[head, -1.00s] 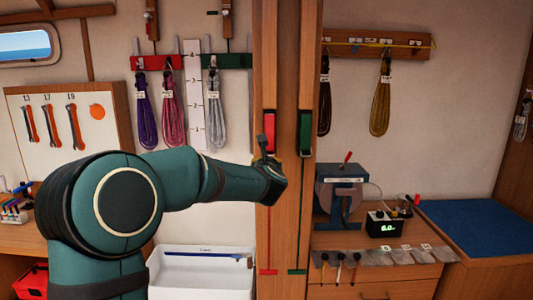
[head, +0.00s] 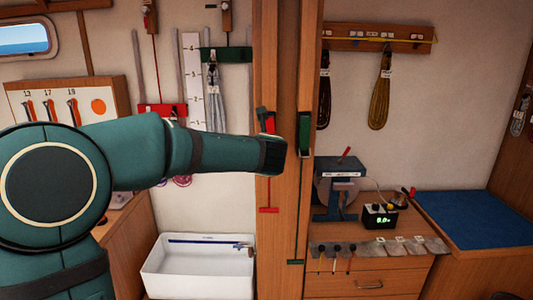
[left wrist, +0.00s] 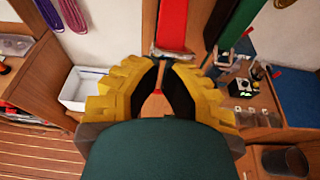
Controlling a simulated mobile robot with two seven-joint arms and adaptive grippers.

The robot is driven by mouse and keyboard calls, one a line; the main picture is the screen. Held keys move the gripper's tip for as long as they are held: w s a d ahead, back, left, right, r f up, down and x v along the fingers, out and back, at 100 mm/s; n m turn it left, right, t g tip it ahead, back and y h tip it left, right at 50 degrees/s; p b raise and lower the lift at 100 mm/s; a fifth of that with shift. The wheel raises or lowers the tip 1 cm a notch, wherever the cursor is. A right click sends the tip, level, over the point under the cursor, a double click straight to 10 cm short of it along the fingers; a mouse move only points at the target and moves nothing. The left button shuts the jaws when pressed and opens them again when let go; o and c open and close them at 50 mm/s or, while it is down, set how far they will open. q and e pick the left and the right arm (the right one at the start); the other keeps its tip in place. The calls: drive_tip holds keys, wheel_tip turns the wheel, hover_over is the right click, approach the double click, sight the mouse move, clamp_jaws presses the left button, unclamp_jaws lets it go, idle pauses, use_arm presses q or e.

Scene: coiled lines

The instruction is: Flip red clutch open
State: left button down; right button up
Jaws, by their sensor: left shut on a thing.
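The red clutch (head: 269,122) is on the wooden post, left of the green clutch (head: 305,133). My left gripper (head: 264,118) is at the red clutch. In the left wrist view, the red clutch (left wrist: 172,25) stands just past my yellow fingers (left wrist: 167,62), which are shut on its metal lower end; the exact contact is partly hidden. The red line's end bar (head: 269,210) hangs midway down the post. The red rack (head: 163,110) hangs low behind my arm, which hides most of its coils. My right gripper is not in view.
The green rack (head: 226,54) hangs high with a grey coil (head: 213,95). A white sink (head: 200,268) stands below my arm. A blue grinder-like machine (head: 340,188) and a green-lit meter (head: 380,215) stand on the bench to the right.

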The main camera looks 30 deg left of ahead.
use_arm(q)
drive_tip(key=shift+s+d+r+p, duration=0.15)
drive_tip(key=shift+r+p, duration=0.45)
drive_tip(key=shift+r, duration=0.9)
drive_tip(key=shift+s+r+p, duration=0.1)
drive_tip(key=shift+r+p, duration=0.5)
drive_tip(key=shift+r, duration=0.85)
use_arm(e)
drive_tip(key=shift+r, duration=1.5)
